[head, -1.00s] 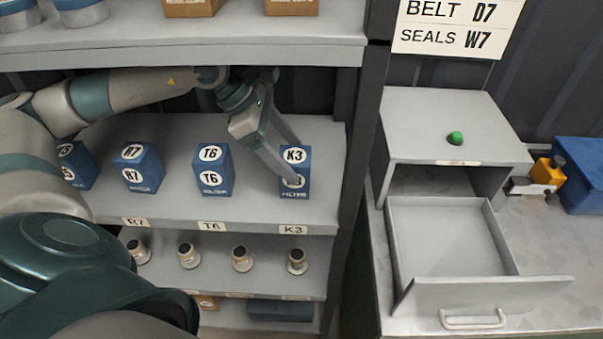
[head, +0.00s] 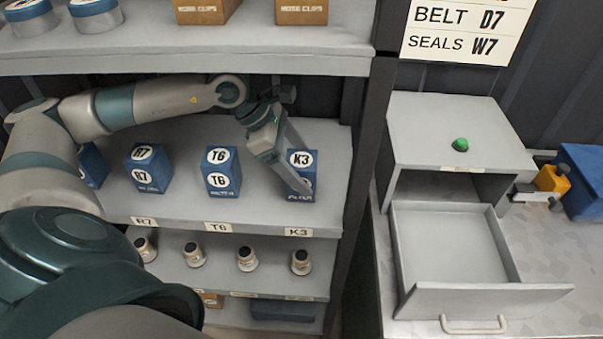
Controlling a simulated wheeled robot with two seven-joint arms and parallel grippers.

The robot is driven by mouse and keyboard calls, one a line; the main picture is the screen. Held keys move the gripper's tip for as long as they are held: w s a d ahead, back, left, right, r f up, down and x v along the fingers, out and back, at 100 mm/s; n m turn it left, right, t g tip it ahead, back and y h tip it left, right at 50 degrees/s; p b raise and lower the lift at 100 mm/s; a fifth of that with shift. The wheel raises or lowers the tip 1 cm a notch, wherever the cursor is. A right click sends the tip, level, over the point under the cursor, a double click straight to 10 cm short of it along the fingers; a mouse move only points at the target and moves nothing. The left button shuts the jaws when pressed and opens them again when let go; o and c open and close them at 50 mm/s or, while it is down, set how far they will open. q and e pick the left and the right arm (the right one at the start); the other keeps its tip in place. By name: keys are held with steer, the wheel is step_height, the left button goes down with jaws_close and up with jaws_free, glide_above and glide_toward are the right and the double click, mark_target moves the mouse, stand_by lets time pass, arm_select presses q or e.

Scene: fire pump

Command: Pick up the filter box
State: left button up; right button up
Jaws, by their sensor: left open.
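Several blue filter boxes stand in a row on the middle shelf (head: 270,212). The one at the right end is marked K3 (head: 305,159). To its left stand the T6 box (head: 221,172) and the R7 box (head: 148,168), with another box (head: 92,165) partly hidden behind my arm at the far left. My left gripper (head: 298,182) is open, with its fingers pointing down and right at the K3 box. A finger covers part of the box's left side and lower label. I cannot tell whether it touches the box. My right gripper is not in view.
The upper shelf (head: 200,62) is close above my left arm. Small fittings (head: 246,259) stand on the shelf below. At the right are a shelf post (head: 362,150), a grey cabinet with its empty drawer (head: 450,250) open, and a green button (head: 460,144).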

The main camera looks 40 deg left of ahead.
arm_select(q)
steer(key=shift+d+f+p, duration=0.15)
steer(key=shift+f+p, duration=0.15)
steer(key=shift+p, duration=0.05)
steer(key=p+x, duration=0.1)
steer(key=x, duration=0.2)
steer(key=shift+w+f+p, duration=0.2)
steer(key=shift+f+p, duration=0.1)
steer(key=shift+f, duration=0.1)
steer(key=c, duration=1.4)
